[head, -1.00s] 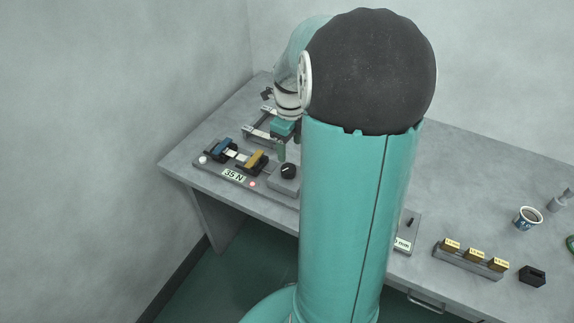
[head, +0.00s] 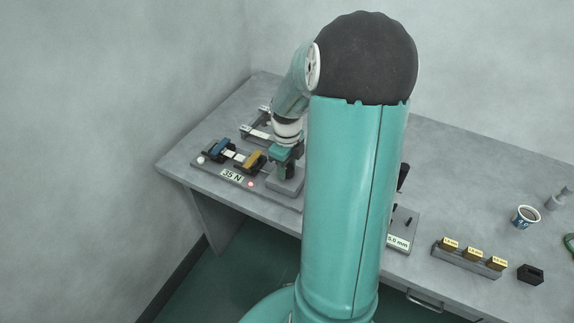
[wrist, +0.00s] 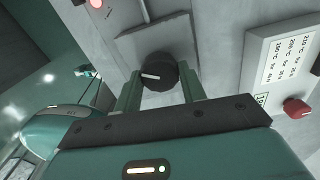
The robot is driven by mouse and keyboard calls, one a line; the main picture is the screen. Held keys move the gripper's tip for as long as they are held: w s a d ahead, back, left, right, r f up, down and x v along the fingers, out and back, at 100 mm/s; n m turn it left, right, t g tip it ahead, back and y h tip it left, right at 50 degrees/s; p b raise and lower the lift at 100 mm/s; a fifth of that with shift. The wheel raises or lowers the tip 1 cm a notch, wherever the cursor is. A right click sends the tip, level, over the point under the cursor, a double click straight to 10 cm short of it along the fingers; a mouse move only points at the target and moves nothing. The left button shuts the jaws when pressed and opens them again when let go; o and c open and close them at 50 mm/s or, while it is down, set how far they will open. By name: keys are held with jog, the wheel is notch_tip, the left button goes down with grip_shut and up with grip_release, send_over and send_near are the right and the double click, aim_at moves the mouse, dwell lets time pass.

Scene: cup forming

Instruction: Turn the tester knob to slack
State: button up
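The tester (head: 208,172) stands at the left end of the bench, with a blue clamp, a yellow clamp and a "35 N" display (head: 232,176). Its black round knob (wrist: 157,72) has a white pointer line and shows in the wrist view; my gripper hides it in the head view. My gripper (head: 287,166) is low over the knob's block. In the wrist view my gripper (wrist: 161,80) is open, with one finger on each side of the knob. A small gap shows on the right; contact on the left is unclear.
A unit with a red button and a temperature label (wrist: 288,60) is close on the right in the wrist view. A "5.0 mm" device (head: 398,242), a rack of yellow blocks (head: 467,260), a black block (head: 531,274) and a cup (head: 526,216) are farther right.

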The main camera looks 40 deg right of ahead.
jog(key=shift+c, duration=1)
jog(key=shift+n, duration=0.3)
